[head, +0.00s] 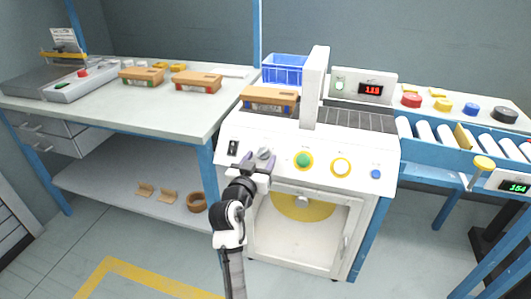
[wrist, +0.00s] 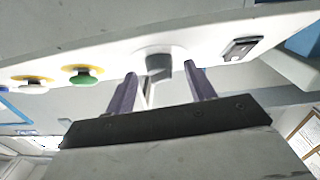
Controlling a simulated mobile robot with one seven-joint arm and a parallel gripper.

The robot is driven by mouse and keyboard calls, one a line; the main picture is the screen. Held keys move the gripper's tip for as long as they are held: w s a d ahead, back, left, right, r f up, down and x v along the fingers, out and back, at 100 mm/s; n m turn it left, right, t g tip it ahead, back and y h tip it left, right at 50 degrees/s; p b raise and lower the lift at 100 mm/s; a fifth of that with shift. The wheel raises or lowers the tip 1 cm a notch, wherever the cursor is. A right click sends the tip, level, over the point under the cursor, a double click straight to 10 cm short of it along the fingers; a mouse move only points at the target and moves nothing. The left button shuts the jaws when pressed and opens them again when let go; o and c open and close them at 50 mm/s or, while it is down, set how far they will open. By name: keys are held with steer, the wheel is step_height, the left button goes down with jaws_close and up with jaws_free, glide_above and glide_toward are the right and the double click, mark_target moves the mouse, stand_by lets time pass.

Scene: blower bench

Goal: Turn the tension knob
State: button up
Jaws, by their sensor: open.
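A grey knob (head: 264,153) is on the white front panel of the machine (head: 230,125), between a black rocker switch (head: 233,148) and a green button (head: 304,160). No label on it can be read. My gripper (head: 259,163) is open in front of this knob. In the wrist view the knob (wrist: 158,64) shows between the two spread fingertips of my gripper (wrist: 161,73), slightly beyond them. I cannot tell whether either finger touches it. The fingers hide part of the panel around the knob in the head view.
A yellow-ringed white button (head: 341,167) and a blue button (head: 376,174) are further right on the panel. Below is a clear-fronted compartment (head: 345,235). A conveyor (head: 445,150) with a yellow knob (head: 484,163) stands right, a workbench (head: 120,105) left.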

steer(key=shift+w+d, duration=0.1)
steer(key=shift+w, duration=0.25)
steer(key=c, duration=1)
steer(key=shift+o, duration=0.2)
steer(key=shift+r, duration=0.1)
